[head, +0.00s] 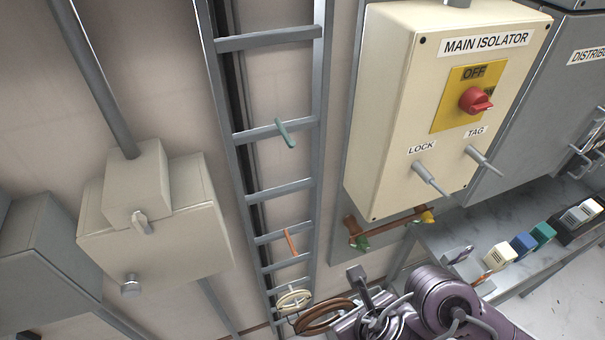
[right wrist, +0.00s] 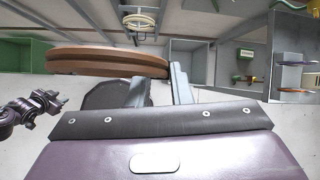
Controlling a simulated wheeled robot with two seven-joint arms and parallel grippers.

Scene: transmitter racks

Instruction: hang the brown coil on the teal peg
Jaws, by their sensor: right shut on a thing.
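The teal peg (head: 286,133) sticks out from an upper rung of the grey ladder rack and is bare. The brown coil (head: 318,318) is a thick ring at the bottom of the head view. My right gripper (head: 345,308) is shut on its edge and holds it well below the teal peg. In the right wrist view the coil (right wrist: 108,61) spans the upper left, seen nearly edge-on, with the right gripper's fingers (right wrist: 160,85) at its right part. A dark purple part of my left arm shows at that view's left edge; its jaws are unclear.
An orange peg (head: 291,242) and a hung cream coil (head: 293,300) are lower on the ladder rack (head: 275,190). The main isolator box (head: 450,100), with protruding lock and tag pins, stands right of the ladder. A grey box (head: 155,220) stands left. A bench holds small coloured blocks.

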